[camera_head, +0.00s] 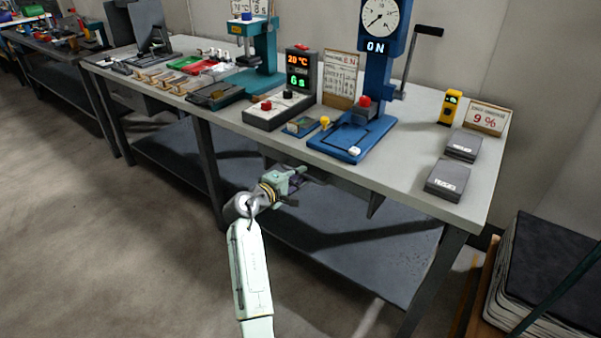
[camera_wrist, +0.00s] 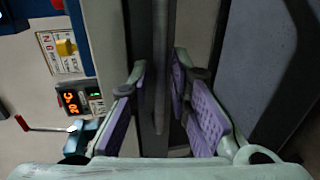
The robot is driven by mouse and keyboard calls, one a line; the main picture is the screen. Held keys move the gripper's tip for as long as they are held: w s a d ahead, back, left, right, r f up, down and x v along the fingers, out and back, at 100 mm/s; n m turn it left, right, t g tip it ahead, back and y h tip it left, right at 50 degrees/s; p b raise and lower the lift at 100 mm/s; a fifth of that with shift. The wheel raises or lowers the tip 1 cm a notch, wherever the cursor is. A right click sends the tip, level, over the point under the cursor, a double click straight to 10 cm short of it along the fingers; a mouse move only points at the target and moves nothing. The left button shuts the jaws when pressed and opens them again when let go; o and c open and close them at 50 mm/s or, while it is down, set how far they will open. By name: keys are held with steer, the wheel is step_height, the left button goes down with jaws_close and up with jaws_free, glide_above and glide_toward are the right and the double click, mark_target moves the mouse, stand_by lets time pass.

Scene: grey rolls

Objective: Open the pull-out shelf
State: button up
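The pull-out shelf (camera_head: 335,182) appears as a dark panel under the front edge of the workbench, partly hidden behind my gripper and in shadow. My gripper (camera_head: 297,186) is just in front of it, below the tabletop edge. In the wrist view my gripper (camera_wrist: 160,75) is open, with a purple pad on each finger. A dark, long bar (camera_wrist: 160,60), which looks like the shelf's handle, runs between the two fingers. I see gaps on both sides of the bar; how deep it sits between the pads is unclear.
The workbench (camera_head: 410,165) carries a blue press (camera_head: 365,135), a control box with a lit display (camera_head: 300,75) and two grey boxes (camera_head: 448,180) near its right end. A lower shelf (camera_head: 350,250) lies beneath. Stacked sheets (camera_head: 530,270) stand at right. The floor at left is clear.

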steer(key=shift+w+d+f, duration=0.15)
steer(key=shift+w+d, duration=0.15)
steer(key=shift+w, duration=0.2)
jaws_close()
stand_by(0.4)
